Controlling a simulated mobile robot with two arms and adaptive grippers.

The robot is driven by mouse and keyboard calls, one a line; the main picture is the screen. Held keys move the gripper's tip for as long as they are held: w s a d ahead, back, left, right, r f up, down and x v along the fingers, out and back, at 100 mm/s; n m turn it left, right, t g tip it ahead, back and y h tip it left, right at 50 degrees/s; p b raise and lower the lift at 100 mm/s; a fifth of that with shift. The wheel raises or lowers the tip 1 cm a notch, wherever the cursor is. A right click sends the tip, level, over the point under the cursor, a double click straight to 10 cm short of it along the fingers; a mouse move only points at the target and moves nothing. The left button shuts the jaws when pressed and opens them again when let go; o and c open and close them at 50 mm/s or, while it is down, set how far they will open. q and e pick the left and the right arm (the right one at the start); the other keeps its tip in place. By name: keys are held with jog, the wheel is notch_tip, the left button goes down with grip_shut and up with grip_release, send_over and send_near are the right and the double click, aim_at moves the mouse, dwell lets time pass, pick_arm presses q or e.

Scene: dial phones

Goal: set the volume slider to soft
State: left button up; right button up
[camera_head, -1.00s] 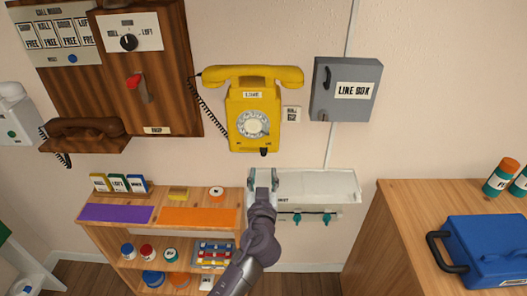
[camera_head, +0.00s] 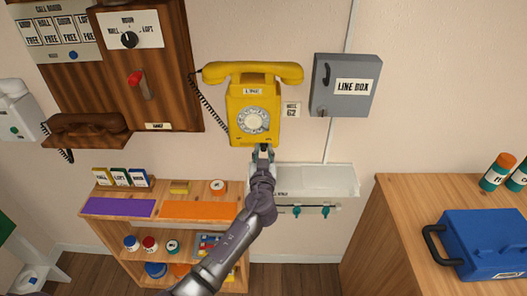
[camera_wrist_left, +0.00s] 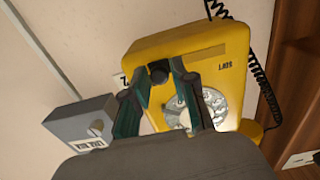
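The yellow dial phone (camera_head: 254,100) hangs on the wall with its handset on top and a white dial in front. A small black knob (camera_wrist_left: 158,74), which looks like the volume slider, sits at the phone's lower edge. My left gripper (camera_head: 263,150) is just below the phone, fingers pointing up at that edge, and hides the knob in the head view. In the left wrist view the two dark green fingers (camera_wrist_left: 160,78) stand apart on either side of the knob, with small gaps seeming to remain. The slider's marks cannot be read. My right gripper is out of view.
A grey line box (camera_head: 346,85) and a small label plate (camera_head: 291,109) are right of the phone. A coiled cord (camera_head: 207,110) hangs on its left, by a wooden phone panel (camera_head: 172,80). A white tray (camera_head: 330,180) and a wooden shelf (camera_head: 185,190) lie below.

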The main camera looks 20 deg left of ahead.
aim_at(244, 144)
pick_arm(q)
grip_shut()
jog(key=a, duration=0.2)
jog(key=s+a+b, duration=0.1)
jog(key=a, duration=0.1)
jog(key=a+b, duration=0.1)
jog(key=shift+s+a, duration=0.35)
jog(key=shift+a, duration=0.05)
jog(key=o, duration=0.5)
grip_release()
